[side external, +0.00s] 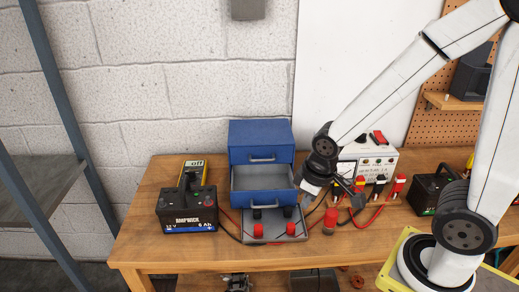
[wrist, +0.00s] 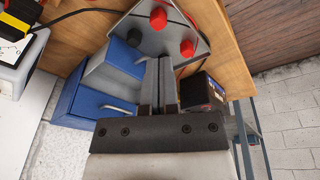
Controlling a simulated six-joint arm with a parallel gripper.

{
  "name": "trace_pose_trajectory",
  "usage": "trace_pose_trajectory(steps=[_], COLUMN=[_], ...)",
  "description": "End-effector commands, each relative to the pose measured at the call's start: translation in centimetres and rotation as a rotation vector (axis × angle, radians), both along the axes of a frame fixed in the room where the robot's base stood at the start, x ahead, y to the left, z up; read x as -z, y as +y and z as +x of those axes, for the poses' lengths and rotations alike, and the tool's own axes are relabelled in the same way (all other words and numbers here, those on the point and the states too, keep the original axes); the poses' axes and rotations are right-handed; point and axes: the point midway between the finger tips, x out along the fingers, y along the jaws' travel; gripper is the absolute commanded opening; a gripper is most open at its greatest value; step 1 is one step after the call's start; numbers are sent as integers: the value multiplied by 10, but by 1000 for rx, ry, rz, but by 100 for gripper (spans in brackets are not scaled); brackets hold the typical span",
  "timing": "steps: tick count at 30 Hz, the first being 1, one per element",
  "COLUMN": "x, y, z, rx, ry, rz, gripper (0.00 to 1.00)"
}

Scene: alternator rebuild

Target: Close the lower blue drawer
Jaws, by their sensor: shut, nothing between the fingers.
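The blue drawer cabinet (side external: 261,133) stands on the bench against the wall; it also shows in the wrist view (wrist: 70,105). Its upper drawer is shut. The lower blue drawer (side external: 262,198) is pulled out, and its grey inside looks empty. In the wrist view the lower drawer's blue front (wrist: 125,55) is just left of my fingers. My gripper (side external: 306,194) is shut and empty, at the right front corner of the lower drawer in the side view. The fingertips show in the wrist view (wrist: 160,62); I cannot tell whether they touch the drawer.
A grey tray (side external: 285,238) with red and black knobs lies in front of the drawer. A black battery (side external: 187,212) and a yellow meter (side external: 193,172) stand left. A red cylinder (side external: 331,218), a power supply (side external: 372,160) and cables lie right. The front left bench is clear.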

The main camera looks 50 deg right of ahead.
Motion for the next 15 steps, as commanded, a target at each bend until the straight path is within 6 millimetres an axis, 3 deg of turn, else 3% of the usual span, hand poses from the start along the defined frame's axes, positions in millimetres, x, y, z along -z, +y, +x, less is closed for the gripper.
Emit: trace_pose_trajectory(steps=[15], x=[13], y=[41], z=[3], rx=[-1158], ry=[222], rz=[-473], gripper=[0])
